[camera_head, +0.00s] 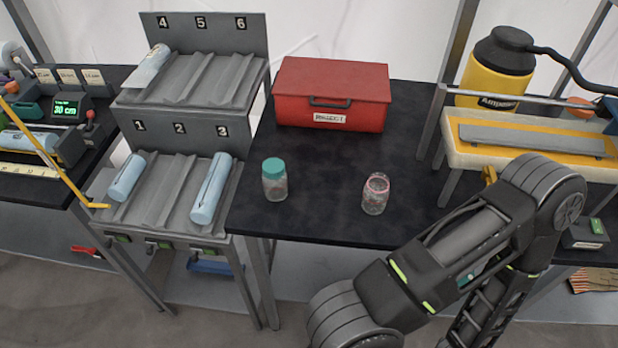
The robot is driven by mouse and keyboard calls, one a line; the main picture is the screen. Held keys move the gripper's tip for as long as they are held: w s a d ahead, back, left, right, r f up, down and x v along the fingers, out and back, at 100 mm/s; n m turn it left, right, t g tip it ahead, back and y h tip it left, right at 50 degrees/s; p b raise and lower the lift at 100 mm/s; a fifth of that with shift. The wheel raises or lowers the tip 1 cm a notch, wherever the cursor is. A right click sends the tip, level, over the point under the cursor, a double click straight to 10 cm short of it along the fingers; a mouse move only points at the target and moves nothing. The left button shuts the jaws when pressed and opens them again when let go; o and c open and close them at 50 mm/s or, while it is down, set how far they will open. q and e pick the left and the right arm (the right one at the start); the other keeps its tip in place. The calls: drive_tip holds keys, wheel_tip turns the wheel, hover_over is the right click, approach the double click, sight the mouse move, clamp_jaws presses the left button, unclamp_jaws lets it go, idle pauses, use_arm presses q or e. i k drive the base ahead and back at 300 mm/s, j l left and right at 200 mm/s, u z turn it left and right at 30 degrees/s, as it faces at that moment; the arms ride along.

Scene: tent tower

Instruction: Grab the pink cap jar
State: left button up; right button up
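A clear glass jar (375,196) with a pink ring around its top stands upright on the black table (330,225), right of the middle. I cannot tell whether the pink ring is a full cap. A second clear jar (274,181) with a teal cap stands upright to its left, with a clear gap between them. One of my arms reaches in at the lower right, over the front edge of the table, apart from both jars. Its gripper does not show. My other gripper is not in view either.
A red box (331,94) stands behind the jars. A numbered grey rack (160,215) with blue rolls is left. A yellow container (495,70) and a yellow-topped stand (530,150) are right. The table around both jars is clear.

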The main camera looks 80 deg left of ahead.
sight(377, 189)
drive_tip(key=k+j, duration=0.2)
drive_tip(key=k, duration=0.2)
drive_tip(key=k+j, duration=0.2)
drive_tip(key=k, duration=0.2)
